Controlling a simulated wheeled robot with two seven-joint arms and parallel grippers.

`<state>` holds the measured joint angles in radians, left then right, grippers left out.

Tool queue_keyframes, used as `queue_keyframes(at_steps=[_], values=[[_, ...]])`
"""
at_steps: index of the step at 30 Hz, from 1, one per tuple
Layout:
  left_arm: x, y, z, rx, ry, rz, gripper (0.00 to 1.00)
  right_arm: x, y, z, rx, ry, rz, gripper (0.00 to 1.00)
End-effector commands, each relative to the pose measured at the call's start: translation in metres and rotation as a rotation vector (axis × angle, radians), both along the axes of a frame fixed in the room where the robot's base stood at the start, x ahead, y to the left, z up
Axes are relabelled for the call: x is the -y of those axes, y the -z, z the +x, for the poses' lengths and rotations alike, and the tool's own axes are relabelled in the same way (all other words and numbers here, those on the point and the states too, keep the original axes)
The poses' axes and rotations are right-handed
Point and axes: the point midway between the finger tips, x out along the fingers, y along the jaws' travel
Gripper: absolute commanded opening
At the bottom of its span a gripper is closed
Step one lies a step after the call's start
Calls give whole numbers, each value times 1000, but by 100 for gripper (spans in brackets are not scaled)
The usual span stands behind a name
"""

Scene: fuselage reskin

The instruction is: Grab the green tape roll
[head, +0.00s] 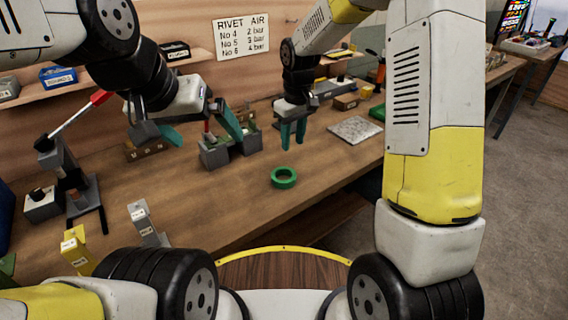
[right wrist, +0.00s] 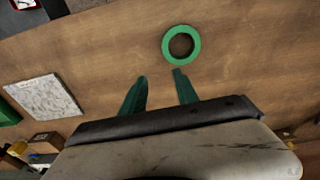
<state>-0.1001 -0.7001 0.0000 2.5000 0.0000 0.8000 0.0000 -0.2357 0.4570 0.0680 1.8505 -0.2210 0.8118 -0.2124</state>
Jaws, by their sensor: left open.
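The green tape roll (head: 284,184) lies flat on the wooden bench, near its front edge. In the right wrist view the roll (right wrist: 167,46) is a green ring just beyond the fingertips, nearer the right finger. My right gripper (head: 292,147) points down above the bench, behind the roll in the head view. Its two green fingers (right wrist: 160,76) are apart with nothing between them. My left gripper (head: 209,138) is at the left over the bench, its fingers spread wide and empty, clear of the roll.
A grey block holder (head: 216,155) stands behind and left of the roll. A speckled plate (head: 355,130) lies to the right. A lever press (head: 62,165), a grey bracket (head: 146,224) and a yellow bracket (head: 76,250) stand at the left. The bench around the roll is clear.

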Motion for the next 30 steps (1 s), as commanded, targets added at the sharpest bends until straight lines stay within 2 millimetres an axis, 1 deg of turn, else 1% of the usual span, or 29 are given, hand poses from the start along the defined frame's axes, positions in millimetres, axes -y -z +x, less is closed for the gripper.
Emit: queue_keyframes(at_steps=[1,2,5,13,18,21,24,30], values=[[0,0,0,0,0,0,99,-5,3,-9,-34,-28,-22,36],[0,0,0,0,0,0,99,-7,5,-13,-49,-39,-33,36],[0,0,0,0,0,0,99,-9,12,-20,-73,-57,-50,36],[0,0,0,0,0,0,99,-6,42,-21,-74,-55,-50,36],[0,0,0,0,0,0,99,-2,69,-23,-75,-54,-49,36],[0,0,0,0,0,0,99,-2,79,-22,-73,-54,-49,36],[0,0,0,0,0,0,99,-2,84,-21,-71,-54,-49,36],[0,0,0,0,0,0,99,-2,84,-21,-71,-53,-48,36]])
